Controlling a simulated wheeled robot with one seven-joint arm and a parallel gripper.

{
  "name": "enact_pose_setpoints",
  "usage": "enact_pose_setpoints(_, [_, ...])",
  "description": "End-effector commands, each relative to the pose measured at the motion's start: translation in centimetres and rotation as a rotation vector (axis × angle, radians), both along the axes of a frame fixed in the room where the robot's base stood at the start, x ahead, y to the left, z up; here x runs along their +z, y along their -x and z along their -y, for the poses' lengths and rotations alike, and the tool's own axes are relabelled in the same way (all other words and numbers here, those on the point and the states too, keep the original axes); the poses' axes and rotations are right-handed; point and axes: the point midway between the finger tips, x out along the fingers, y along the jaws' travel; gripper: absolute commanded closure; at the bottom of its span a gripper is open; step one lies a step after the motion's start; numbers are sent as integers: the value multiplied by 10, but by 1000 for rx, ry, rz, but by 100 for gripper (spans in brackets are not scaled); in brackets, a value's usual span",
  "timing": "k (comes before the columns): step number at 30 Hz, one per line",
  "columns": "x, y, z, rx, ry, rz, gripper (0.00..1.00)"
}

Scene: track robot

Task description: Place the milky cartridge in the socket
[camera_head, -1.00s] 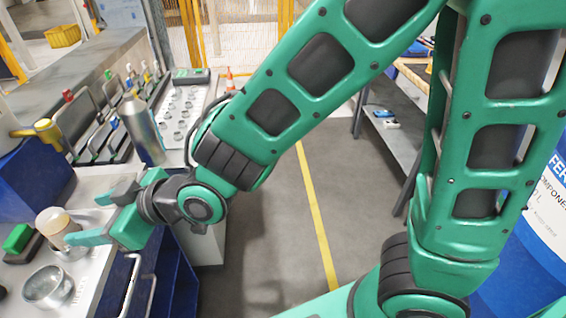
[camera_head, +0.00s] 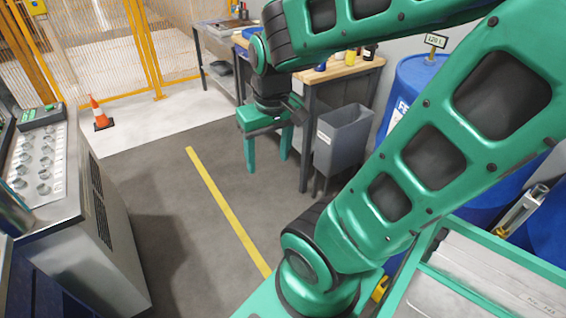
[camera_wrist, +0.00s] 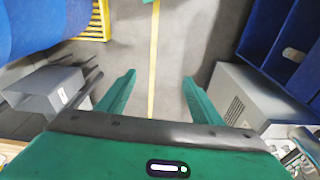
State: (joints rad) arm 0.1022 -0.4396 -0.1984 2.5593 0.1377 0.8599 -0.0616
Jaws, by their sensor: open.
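My gripper (camera_head: 267,166) hangs from the arm in the middle of the head view, pointing down. It also shows in the wrist view (camera_wrist: 158,80). Its two green fingers are wide apart with nothing between them, and grey floor shows below. I do not see the milky cartridge in either current view. I cannot make out the socket in the current views either. A metal panel (camera_head: 70,172) with several small round silver fittings stands at the left, well away from my gripper.
A grey bin (camera_head: 340,142) stands just right of my gripper, by a wood-topped workbench (camera_head: 350,72). Blue drums (camera_head: 412,85) stand at the right. An orange cone (camera_head: 98,113) is at the far left. The floor (camera_head: 175,220) around the yellow line (camera_head: 222,205) is clear.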

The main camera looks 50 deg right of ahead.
Motion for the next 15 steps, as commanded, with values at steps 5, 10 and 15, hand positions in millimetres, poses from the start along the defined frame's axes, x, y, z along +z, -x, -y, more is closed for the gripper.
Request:
enact_pose_setpoints(5, [6, 56, 17, -178, -55, -101, 40])
enact_pose_setpoints(10, [8, 70, 10, -221, -72, -130, 40])
enact_pose_setpoints(15, [7, 70, 10, -219, -72, -130, 40])
